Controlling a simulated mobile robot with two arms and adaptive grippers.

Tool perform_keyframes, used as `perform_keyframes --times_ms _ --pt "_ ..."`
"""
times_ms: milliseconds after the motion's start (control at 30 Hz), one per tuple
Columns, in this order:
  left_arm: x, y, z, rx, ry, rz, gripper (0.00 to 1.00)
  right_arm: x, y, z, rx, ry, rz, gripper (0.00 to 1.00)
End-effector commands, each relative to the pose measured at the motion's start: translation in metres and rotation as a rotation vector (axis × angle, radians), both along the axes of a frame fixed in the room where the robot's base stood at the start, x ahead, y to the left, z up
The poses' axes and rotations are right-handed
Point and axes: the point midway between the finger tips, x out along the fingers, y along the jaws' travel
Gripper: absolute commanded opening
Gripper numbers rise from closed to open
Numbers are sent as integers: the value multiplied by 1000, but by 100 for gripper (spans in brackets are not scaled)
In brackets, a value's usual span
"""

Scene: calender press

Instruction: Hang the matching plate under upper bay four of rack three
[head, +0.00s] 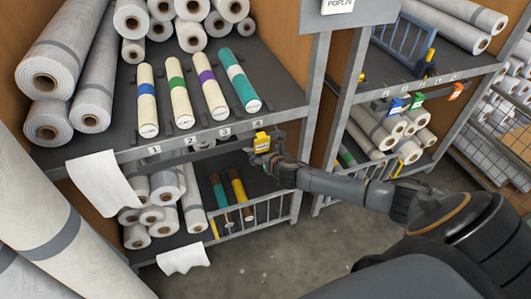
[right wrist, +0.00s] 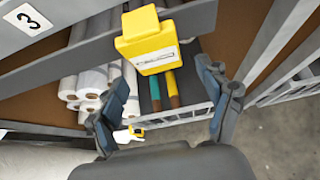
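A yellow plate (head: 261,142) with a small white label is at the front edge of the upper shelf, just below the number 4 tag (head: 257,123). It also shows in the right wrist view (right wrist: 150,47), upright against the grey shelf beam. My right gripper (head: 272,158) is just below and in front of it. A teal roll with a white band (head: 238,80) lies above in bay four. How the plate is held is hidden. My left gripper is not in view.
Rolls with blue, green and purple bands lie in the bays to the left. Lower bays hold white rolls and coloured rolls behind a grey rail (head: 250,216). The right-hand rack carries blue (head: 395,105), green and orange plates. The floor (head: 262,265) is clear.

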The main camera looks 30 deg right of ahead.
Motion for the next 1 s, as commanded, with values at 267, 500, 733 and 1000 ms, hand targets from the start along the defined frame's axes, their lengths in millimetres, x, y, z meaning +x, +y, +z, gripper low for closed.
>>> perform_keyframes --times_ms 267,500,733,1000 --pt "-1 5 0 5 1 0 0 -2 0 1 0 0 0 78" --pt "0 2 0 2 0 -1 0 -23 5 14 -2 0 3 78" --pt "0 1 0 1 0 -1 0 -60 14 35 -3 2 3 78" --pt "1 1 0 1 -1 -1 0 -93 22 55 -1 1 1 78"
